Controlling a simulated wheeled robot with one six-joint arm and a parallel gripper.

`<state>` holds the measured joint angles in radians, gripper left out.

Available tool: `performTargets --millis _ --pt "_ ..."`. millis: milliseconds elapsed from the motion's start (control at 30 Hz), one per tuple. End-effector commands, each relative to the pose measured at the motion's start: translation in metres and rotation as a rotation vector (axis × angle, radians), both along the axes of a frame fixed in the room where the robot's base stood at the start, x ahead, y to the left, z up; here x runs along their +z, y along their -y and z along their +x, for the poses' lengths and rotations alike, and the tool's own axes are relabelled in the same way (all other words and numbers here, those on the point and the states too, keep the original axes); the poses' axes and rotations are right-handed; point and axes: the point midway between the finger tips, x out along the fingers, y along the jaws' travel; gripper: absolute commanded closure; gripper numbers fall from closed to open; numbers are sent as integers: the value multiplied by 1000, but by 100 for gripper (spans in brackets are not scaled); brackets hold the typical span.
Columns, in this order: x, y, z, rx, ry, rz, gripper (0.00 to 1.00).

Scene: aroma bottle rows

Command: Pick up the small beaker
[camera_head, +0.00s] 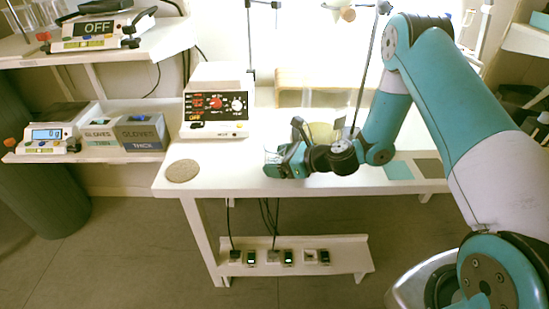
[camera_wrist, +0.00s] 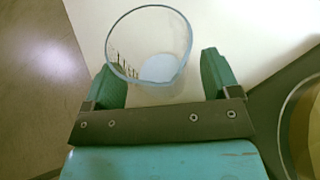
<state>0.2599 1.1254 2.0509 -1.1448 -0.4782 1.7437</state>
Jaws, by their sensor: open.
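The small beaker (camera_wrist: 150,45) is clear glass with dark graduation marks, standing on the white bench top. In the wrist view it is at the upper middle, ahead of and partly between the two fingers of my gripper (camera_wrist: 168,75). The fingers are open, one on each side of its near part, and I cannot tell whether either touches it. In the head view my gripper (camera_head: 272,162) is low over the front of the bench, and the beaker (camera_head: 272,155) shows only partly at its fingers.
The white bench (camera_head: 225,170) carries a round cork mat (camera_head: 183,171) at left and a device with a red-marked panel (camera_head: 214,108). The bench's front edge is close to my gripper.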

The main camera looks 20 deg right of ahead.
Motion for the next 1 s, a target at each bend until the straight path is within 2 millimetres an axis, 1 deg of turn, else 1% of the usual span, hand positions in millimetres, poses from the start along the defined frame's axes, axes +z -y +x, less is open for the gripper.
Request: performTargets --millis 133,167,200,267,300,367,400,633,767,867,967,1000 --pt "0 0 0 0 0 0 18" --pt "0 0 0 0 0 0 23" --pt "0 0 0 0 0 0 32" --pt "0 0 0 0 0 0 46" --pt "0 0 0 0 0 0 55" --pt "0 0 0 0 0 0 69" --pt "0 0 0 0 0 0 72" --pt "1 0 0 0 0 0 72" --pt "6 0 0 0 1 0 72" --pt "16 0 0 1 3 0 72" --pt "35 0 0 2 5 0 72" --pt "46 0 0 2 5 -1 72"
